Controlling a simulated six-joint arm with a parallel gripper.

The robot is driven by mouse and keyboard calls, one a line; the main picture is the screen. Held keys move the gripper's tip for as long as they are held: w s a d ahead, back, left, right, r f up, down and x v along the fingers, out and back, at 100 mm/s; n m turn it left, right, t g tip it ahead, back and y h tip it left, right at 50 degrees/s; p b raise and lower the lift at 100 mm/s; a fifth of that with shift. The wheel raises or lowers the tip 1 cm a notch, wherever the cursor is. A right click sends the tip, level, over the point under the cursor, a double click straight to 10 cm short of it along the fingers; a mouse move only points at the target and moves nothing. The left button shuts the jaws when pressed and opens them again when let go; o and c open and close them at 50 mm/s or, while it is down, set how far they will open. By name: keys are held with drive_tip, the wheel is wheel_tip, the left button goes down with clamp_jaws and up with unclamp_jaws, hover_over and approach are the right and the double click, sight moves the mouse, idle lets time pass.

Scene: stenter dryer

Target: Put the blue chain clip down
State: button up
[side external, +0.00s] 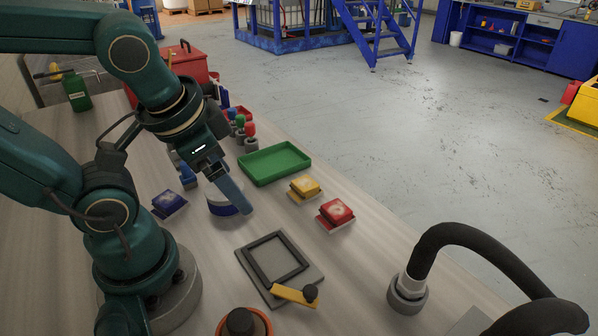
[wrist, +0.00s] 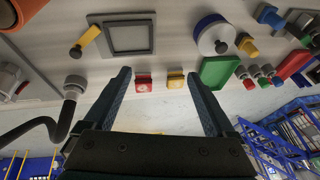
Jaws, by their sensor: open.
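The blue chain clip appears to be the dark blue block (side external: 168,203) on a small light pad at the left of the bench in the side view. I cannot make it out in the wrist view. My gripper (side external: 243,208) is to its right, apart from it, pointing down beside a white drum with a blue band (side external: 222,203). In the wrist view my gripper (wrist: 158,74) has its two fingers wide apart with nothing between them. A similar yellow block (side external: 305,187) and red block (side external: 336,211) sit on pads to the right.
A green tray (side external: 275,163) lies empty behind the gripper. A grey plate with a dark square frame (side external: 278,260) and yellow lever (side external: 294,295) lies in front. A black hose (side external: 480,240) arches at the right. Small coloured knobs (side external: 249,130) and a red box (side external: 184,66) stand farther back.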

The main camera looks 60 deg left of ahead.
sight(170, 199)
drive_tip(key=s+a+f+m+g+y, duration=0.1)
drive_tip(key=a+f+m+g+y, duration=0.2)
drive_tip(key=a+m, duration=0.1)
drive_tip(key=s+a+f+m+g+y, duration=0.1)
drive_tip(key=a+f+m+g+y, duration=0.2)
drive_tip(key=a+f+m+y, duration=0.1)
drive_tip(key=s+a+f+m+g+y, duration=0.2)
drive_tip(key=a+f+m+y, duration=0.1)
drive_tip(key=a, duration=0.2)
drive_tip(key=shift+a+f+m+g+y, duration=0.15)
drive_tip(key=shift+f+m+g+y, duration=0.15)
drive_tip(key=shift+m+g, duration=0.1)
drive_tip(key=shift+s+a+f+m+g, duration=0.1)
drive_tip(key=shift+s+f+m+g, duration=0.3)
drive_tip(key=shift+s, duration=0.15)
drive_tip(key=shift+x, duration=2.55)
drive_tip(key=shift+w, duration=0.1)
clamp_jaws()
drive_tip(key=shift+w+r, duration=0.1)
